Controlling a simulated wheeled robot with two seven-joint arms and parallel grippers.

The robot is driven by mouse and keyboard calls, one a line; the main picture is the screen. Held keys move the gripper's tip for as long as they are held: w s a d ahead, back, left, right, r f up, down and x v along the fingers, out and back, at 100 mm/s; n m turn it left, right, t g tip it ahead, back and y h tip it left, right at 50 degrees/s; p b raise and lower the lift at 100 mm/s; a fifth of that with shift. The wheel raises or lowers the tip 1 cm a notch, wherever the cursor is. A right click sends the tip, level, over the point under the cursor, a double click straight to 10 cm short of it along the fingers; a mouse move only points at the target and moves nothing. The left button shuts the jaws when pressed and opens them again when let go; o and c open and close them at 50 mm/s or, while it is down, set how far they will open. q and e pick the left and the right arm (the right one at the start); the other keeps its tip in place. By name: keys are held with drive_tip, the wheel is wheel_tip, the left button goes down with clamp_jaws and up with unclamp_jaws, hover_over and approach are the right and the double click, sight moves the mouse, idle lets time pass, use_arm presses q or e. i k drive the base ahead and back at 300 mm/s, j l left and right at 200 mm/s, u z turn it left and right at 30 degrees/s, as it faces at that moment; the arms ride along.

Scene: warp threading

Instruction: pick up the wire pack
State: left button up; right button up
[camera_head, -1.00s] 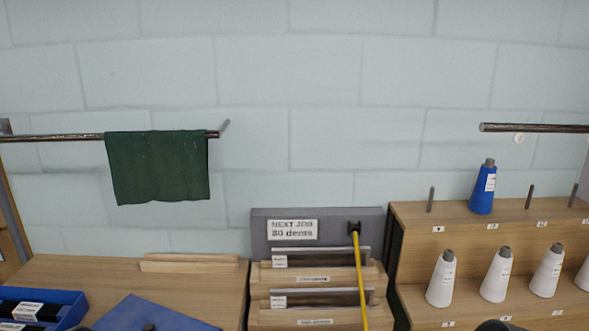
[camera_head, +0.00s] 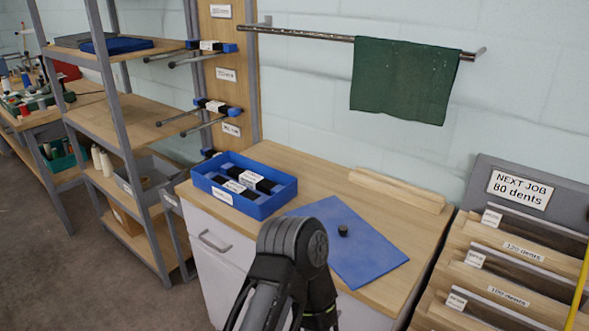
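A blue tray (camera_head: 267,205) stands on the left part of the wooden cabinet top. Inside it lie black bundles (camera_head: 250,180) with white labels, side by side; these may be wire packs, but I cannot read the labels. A dark grey and black part of one of my arms rises from the bottom edge in front of the cabinet, right of and below the tray, apart from it. No fingertips of either gripper show.
A blue mat (camera_head: 355,255) with a small black knob lies right of the tray. A wooden strip (camera_head: 400,190) lies at the back. A green cloth (camera_head: 405,80) hangs from a wall rail. Shelves (camera_head: 130,120) stand left; a reed rack (camera_head: 500,265) stands right.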

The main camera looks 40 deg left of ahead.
sight(231, 185)
drive_tip(key=u, duration=1.75)
drive_tip(key=i+j+z, duration=0.2)
drive_tip(key=i+j, duration=0.25)
